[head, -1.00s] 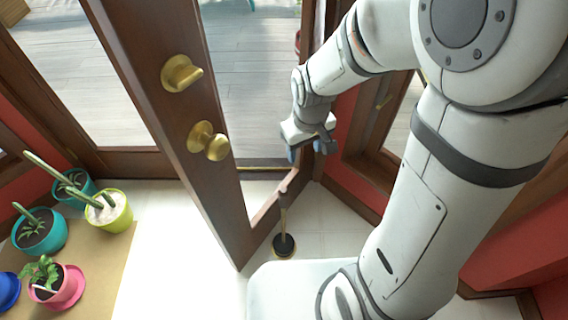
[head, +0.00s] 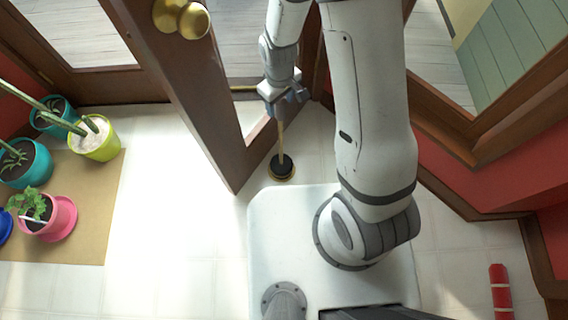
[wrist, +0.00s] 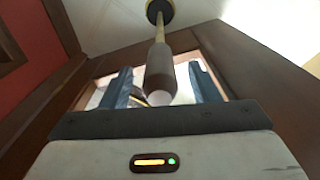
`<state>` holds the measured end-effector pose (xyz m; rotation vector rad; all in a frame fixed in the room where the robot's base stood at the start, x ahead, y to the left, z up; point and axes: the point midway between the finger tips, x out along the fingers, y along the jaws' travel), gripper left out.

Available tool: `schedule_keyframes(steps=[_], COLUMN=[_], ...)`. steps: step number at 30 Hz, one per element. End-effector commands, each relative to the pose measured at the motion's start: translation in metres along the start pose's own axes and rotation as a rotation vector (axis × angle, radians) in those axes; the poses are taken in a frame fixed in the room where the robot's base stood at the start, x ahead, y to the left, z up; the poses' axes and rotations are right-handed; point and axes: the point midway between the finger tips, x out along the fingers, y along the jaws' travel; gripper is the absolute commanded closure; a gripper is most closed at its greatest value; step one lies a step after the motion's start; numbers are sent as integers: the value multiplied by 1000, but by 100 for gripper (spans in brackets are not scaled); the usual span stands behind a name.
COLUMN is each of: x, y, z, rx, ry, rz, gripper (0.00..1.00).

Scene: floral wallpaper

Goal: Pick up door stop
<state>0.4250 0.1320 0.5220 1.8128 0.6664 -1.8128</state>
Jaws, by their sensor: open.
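The door stop stands upright on the floor beside the open door's lower edge, with a round dark base (head: 282,167) and a thin gold rod. In the wrist view its brown, pale-tipped end (wrist: 160,75) points toward me, with the rod and base beyond it. My gripper (head: 284,104) is above the base in the head view and covers the upper part of the stop. In the wrist view my gripper (wrist: 163,88) is open, with one blue-grey finger on each side of the brown end. No contact with the fingers shows.
The wooden door (head: 190,75) with brass knobs (head: 180,17) stands close on the left. A red wall and window frame are on the right. Potted plants stand on a tan mat (head: 90,225) at left. A red cylinder (head: 501,292) lies at lower right.

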Motion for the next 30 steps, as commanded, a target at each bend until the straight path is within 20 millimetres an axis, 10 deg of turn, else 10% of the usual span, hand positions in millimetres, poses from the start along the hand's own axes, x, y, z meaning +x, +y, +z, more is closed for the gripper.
schedule_keyframes(steps=[11, 30], x=[20, 20], y=[0, -1], z=[0, 0], rx=[-1, -2], ry=[0, 0], rz=[0, 0], gripper=[46, 99])
